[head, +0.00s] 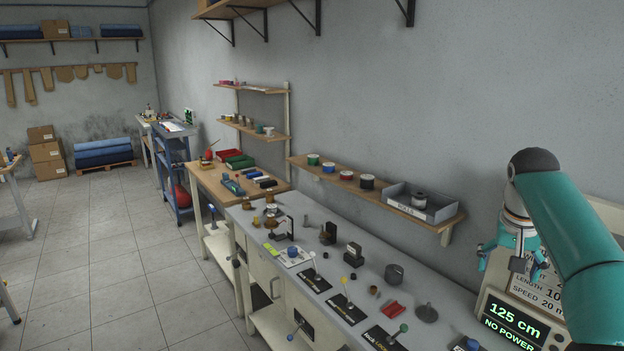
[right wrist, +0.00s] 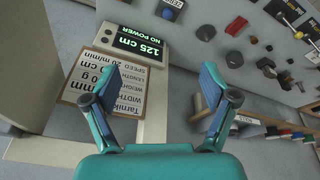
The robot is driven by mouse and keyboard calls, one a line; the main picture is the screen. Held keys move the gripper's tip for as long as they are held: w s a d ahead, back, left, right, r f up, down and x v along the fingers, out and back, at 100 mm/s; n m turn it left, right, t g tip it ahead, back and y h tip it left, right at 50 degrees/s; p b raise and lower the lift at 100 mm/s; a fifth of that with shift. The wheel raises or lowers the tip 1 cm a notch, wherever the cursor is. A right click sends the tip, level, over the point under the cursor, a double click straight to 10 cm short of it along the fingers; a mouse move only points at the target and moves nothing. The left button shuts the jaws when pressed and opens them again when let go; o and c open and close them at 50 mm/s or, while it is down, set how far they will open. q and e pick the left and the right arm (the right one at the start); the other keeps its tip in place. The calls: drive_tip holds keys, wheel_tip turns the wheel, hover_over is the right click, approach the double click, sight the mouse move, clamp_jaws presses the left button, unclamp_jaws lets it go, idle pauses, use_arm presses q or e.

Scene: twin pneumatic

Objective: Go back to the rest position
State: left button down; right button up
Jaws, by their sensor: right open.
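My right gripper (head: 508,260) hangs at the right of the head view, at the end of my teal arm. It is in front of a machine with a lit display (head: 511,322) reading 125 cm and NO POWER. In the right wrist view my right gripper (right wrist: 160,82) has its two fingers spread wide, with nothing between them. The display (right wrist: 140,42) and a printed label plate (right wrist: 120,85) lie beyond the left finger, apart from it. My left gripper is in neither view.
A wall shelf (head: 375,191) above holds spools and a grey bin (head: 421,203). The tiled floor (head: 110,250) at left is clear.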

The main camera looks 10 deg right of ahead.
drive_tip(key=s+a+f+n+g+y, duration=0.1)
drive_tip(key=s+a+f+n+g, duration=0.1)
drive_tip(key=a+f, duration=0.65)
drive_tip(key=s+a+f+n+g+y, duration=0.1)
drive_tip(key=a+f, duration=0.2)
drive_tip(key=f, duration=1.1)
drive_tip(key=s+a+f+n+g+y, duration=0.15)
drive_tip(key=a+f, duration=0.45)
drive_tip(key=f, duration=0.6)
drive_tip(key=s+a+f+t+y, duration=0.1)
drive_tip(key=s+a+f, duration=0.5)
drive_tip(key=s, duration=0.4)
drive_tip(key=s+a+f+t+y, duration=0.2)
drive_tip(key=s+a+f, duration=0.5)
drive_tip(key=s+a, duration=0.2)
drive_tip(key=shift+s+f+n+b, duration=0.25)
drive_tip(key=shift+s+n+b, duration=0.15)
drive_tip(key=shift+s, duration=0.55)
